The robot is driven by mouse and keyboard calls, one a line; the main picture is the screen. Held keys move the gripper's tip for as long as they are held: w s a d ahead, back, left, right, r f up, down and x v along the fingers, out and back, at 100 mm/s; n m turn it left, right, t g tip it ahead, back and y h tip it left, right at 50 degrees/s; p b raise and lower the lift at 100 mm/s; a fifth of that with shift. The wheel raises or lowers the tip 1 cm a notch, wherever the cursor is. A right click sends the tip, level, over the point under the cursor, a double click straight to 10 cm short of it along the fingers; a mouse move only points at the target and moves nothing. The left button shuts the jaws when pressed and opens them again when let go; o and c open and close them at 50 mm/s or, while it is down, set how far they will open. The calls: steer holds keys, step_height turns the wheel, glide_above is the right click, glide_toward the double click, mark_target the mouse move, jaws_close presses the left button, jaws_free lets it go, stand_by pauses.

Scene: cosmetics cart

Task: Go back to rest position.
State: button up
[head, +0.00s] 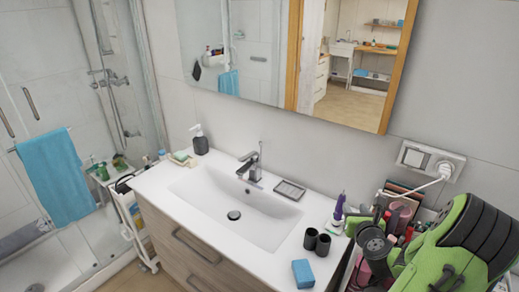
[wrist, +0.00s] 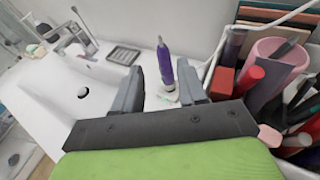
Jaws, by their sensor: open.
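My gripper (wrist: 160,68) is open and empty in the wrist view, its two dark grey fingers spread apart. A slim purple item (wrist: 164,66) shows beyond the gap between the fingers. It stands upright on the white counter (head: 286,254) near the wall, and it also shows in the head view (head: 339,207). My green and black arm is at the right of the head view, bent above the cosmetics cart's contents (head: 402,210). The fingers cannot be made out clearly in the head view.
A pink cup (wrist: 272,52) and a red bottle (wrist: 246,80) crowd the cart. A mirror (head: 240,50) hangs above.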

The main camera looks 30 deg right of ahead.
steer(key=w+a+r+n+y, duration=0.2)
steer(key=w+a+n+y, duration=0.15)
steer(key=a+n, duration=0.4)
steer(key=w+a+r+n+y, duration=0.25)
steer(key=w+a+n, duration=0.25)
steer(key=a+n, duration=0.25)
steer(key=s+a+r+n+g+y, duration=0.2)
steer(key=a+n+g, duration=0.1)
steer(key=a+n, duration=0.95)
steer(key=s+a+r+n+g, duration=0.1)
steer(key=s+a+r+n, duration=0.1)
steer(key=s+a+n, duration=0.3)
steer(key=s+a+r+n+g, duration=0.2)
steer(key=s+a+n, duration=0.4)
steer(key=s+n, duration=0.4)
steer(key=s, duration=0.4)
steer(key=shift+a+r+n+y, duration=0.25)
steer(key=shift+a+n+y, duration=0.05)
steer(key=shift+n, duration=0.05)
